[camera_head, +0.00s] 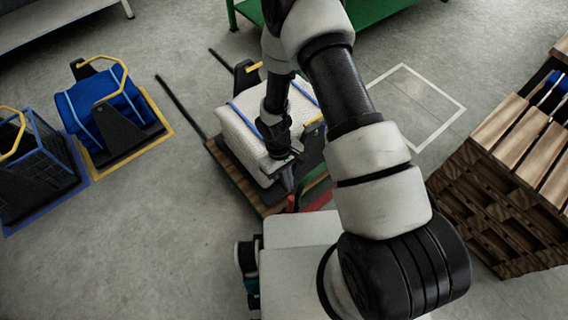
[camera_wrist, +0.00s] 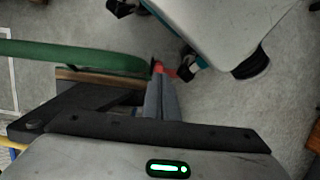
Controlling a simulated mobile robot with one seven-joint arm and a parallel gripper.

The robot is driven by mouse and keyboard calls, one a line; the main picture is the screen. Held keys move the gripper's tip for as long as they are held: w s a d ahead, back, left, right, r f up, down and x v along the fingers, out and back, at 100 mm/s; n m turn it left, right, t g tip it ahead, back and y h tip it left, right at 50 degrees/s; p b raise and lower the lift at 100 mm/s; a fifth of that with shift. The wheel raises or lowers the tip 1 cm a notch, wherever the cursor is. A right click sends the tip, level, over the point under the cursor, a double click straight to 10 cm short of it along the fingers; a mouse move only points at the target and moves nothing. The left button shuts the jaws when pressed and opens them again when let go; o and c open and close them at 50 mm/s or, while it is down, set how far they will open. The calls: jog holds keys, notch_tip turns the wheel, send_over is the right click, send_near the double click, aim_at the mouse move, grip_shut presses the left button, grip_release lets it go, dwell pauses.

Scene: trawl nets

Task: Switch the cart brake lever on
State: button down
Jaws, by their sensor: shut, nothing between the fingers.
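The cart (camera_head: 231,177) has a wooden deck and carries a white bundle (camera_head: 238,127) with blue straps. A small red part (camera_head: 318,201), perhaps the brake lever, shows at the cart's near end, partly behind my arm. My gripper (camera_head: 289,186) is over that near end, pointing down, beside the bundle. In the wrist view its fingers (camera_wrist: 160,92) are shut together and empty. Their tips are close to a red piece (camera_wrist: 163,68), partly hidden by them; I cannot tell whether they touch. A green bar (camera_wrist: 75,54) of the cart runs to the left of the fingers.
My pale base stands close to the cart's near end. Stacked wooden pallets (camera_head: 480,205) are at the right. A blue bundle (camera_head: 92,101) and a dark crate (camera_head: 38,165) stand on marked floor at the left. A white-outlined floor square (camera_head: 423,104) is empty.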

notch_tip(320, 180, up, 9)
jog(key=p, duration=0.1)
send_over(291, 206)
jog(key=w+a, duration=0.2)
jog(key=w, duration=0.3)
jog(key=shift+s+a, duration=0.1)
jog(key=shift+s, duration=0.05)
jog(key=shift+f, duration=0.15)
jog(key=w+a+f+b, duration=0.3)
jog(key=w+f+b, duration=0.2)
jog(key=f+b, duration=0.3)
jog(key=shift+f, duration=0.1)
jog(key=s+d+f+b, duration=0.3)
jog(key=s+f, duration=0.2)
jog(key=f, duration=0.4)
jog(key=shift+d+f+b, duration=0.3)
jog(key=shift+d+b, duration=0.05)
jog(key=shift+d, duration=0.05)
